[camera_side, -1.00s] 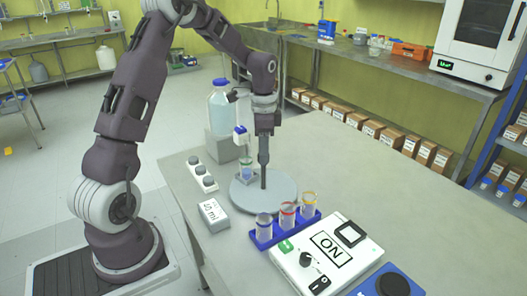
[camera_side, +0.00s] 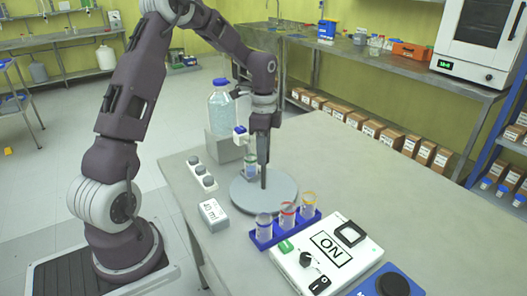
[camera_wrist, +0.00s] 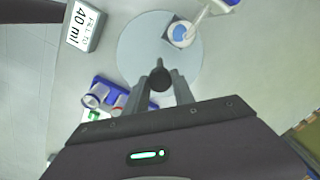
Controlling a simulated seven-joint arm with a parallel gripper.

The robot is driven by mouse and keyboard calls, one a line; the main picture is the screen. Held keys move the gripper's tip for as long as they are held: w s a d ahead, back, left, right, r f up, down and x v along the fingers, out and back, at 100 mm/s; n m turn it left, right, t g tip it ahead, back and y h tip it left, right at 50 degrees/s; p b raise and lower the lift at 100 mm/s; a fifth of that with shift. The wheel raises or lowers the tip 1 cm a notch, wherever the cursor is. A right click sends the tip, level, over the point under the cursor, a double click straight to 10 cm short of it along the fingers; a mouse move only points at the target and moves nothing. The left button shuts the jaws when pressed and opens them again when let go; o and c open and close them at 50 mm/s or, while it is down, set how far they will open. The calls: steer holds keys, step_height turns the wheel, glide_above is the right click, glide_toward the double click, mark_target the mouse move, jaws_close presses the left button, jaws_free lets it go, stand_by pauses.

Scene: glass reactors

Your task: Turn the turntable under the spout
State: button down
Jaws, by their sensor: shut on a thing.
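The turntable (camera_side: 284,189) is a round grey disc on the bench, also seen in the wrist view (camera_wrist: 133,52). A small glass beaker with blue liquid (camera_side: 250,165) stands on its far left part; in the wrist view the beaker (camera_wrist: 180,34) is near the disc's upper right edge. The blue-and-white spout (camera_side: 240,131) is above the beaker, beside a large water bottle (camera_side: 222,108). My gripper (camera_side: 264,184) points down over the disc. In the wrist view my fingers (camera_wrist: 160,82) are shut on a dark round knob (camera_wrist: 160,77) at the disc.
A "40 ml" sign block (camera_side: 212,213) stands left of the disc. A blue rack with several tubes (camera_side: 262,239) and a white device marked "ON" (camera_side: 325,252) stand in front. Round grey knobs on a strip (camera_side: 202,173) lie at the left edge.

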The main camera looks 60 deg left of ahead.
stand_by(0.3)
steer(key=c, duration=1.1)
jaws_free()
steer(key=shift+o, duration=0.2)
step_height(320, 180, up, 7)
steer(key=shift+r, duration=0.1)
steer(key=s+d+r+n+t+y, duration=0.1)
steer(key=s+d+r+n+t, duration=0.25)
steer(key=s+d+r, duration=0.75)
steer(key=s+d+f+n+t, duration=0.1)
steer(key=s+d+n, duration=0.1)
steer(key=s, duration=0.4)
steer(key=s+d+f+n+t+h, duration=0.1)
steer(key=s+d+n, duration=0.2)
steer(key=s+d, duration=0.2)
steer(key=shift+s+f+n, duration=0.3)
steer(key=shift+s+n, duration=0.05)
steer(key=shift+s, duration=0.6)
